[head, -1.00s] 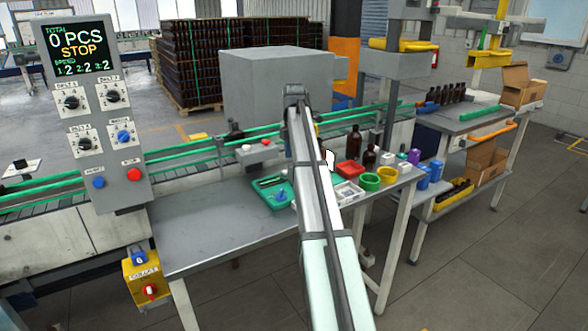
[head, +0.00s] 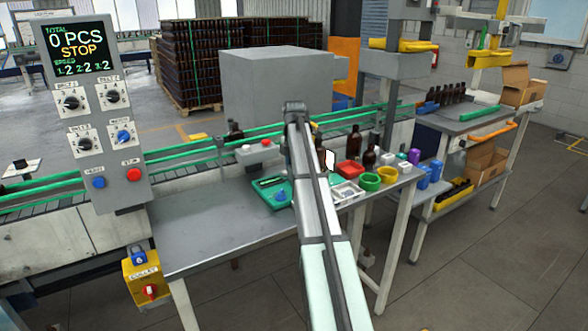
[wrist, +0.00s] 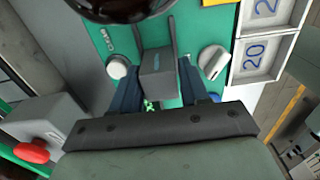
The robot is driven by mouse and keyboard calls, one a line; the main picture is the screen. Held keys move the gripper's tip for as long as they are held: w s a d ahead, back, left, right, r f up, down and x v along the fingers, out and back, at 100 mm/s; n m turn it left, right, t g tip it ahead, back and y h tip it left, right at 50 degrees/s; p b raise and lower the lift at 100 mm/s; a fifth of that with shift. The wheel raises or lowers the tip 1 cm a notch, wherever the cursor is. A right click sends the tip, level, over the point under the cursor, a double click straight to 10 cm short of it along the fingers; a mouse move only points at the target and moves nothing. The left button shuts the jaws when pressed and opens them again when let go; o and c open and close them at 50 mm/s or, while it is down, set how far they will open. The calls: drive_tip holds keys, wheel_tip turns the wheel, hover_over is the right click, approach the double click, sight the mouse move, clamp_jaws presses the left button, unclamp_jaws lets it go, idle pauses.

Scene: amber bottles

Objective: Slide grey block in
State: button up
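The grey block (wrist: 160,80), with blue marking on its face, sits over the teal fixture (wrist: 92,25) in the wrist view. Two dark upright rails flank its far end. My gripper (wrist: 158,88) has its dark blue fingers on the left and right sides of the block, apparently touching it. I cannot tell how deep the block sits between the rails. White knobs stand left (wrist: 117,67) and right (wrist: 212,60) of the block. In the head view the teal fixture (head: 268,184) is on the bench, and my arm hides the gripper and block.
A dark round bottle-like thing (wrist: 120,6) is close above the fixture. A white tray (wrist: 236,80) with "20" labels lies to the right. A grey box with a red button (wrist: 30,151) is at left. Green-railed conveyor (head: 180,152) runs behind the bench. The left bench top (head: 210,225) is clear.

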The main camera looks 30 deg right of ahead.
clamp_jaws()
drive_tip(key=shift+d, duration=2)
drive_tip(key=shift+o, duration=1.8)
unclamp_jaws()
wheel_tip(320, 180, up, 14)
drive_tip(key=shift+f, duration=0.1)
